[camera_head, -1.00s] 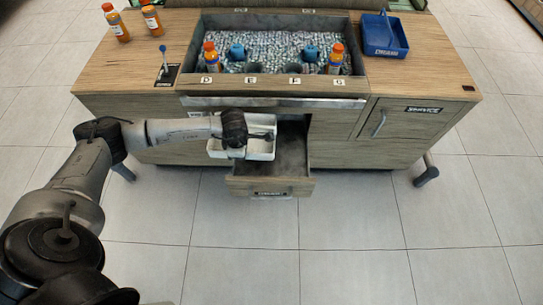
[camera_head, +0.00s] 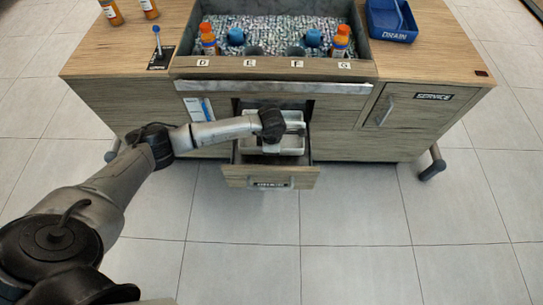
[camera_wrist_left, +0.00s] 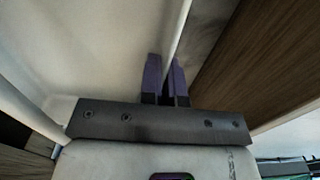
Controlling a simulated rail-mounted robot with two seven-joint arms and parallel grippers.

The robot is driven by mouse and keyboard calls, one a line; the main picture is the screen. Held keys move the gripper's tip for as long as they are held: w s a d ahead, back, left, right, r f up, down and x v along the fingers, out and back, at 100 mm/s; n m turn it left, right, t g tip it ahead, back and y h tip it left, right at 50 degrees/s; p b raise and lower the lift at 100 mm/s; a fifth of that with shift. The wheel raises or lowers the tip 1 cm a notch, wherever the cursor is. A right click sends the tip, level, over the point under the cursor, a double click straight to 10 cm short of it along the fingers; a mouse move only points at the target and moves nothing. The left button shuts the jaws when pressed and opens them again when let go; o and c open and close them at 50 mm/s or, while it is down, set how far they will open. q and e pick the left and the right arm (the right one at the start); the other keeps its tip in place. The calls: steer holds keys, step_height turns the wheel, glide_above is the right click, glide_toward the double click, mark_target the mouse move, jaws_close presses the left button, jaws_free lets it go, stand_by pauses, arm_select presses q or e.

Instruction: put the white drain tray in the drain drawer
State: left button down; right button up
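The white drain tray (camera_head: 291,148) is over the open drain drawer (camera_head: 236,171), between its side walls as seen from the head. I cannot tell whether it rests on the drawer floor. My left gripper (camera_head: 297,130) is at the tray's upper part. In the left wrist view, its two purple fingertips (camera_wrist_left: 166,75) straddle the thin wall of the white tray (camera_wrist_left: 95,55) and look shut on it. The drawer's brown wooden wall (camera_wrist_left: 255,60) shows close on the right there. My arm hides part of the tray. My right gripper is not in view.
The cabinet above holds a basin (camera_head: 285,38) with orange bottles. A blue tray marked DRAIN (camera_head: 392,22) sits on the right top. A service door (camera_head: 410,112) with a handle is right of the drawer. The floor in front is clear.

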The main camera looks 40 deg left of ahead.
arm_select(q)
step_height(320, 180, down, 4)
steer(key=shift+f+b, duration=0.1)
steer(key=shift+b, duration=1.15)
steer(key=c, duration=1.3)
jaws_free()
steer(key=shift+c, duration=0.2)
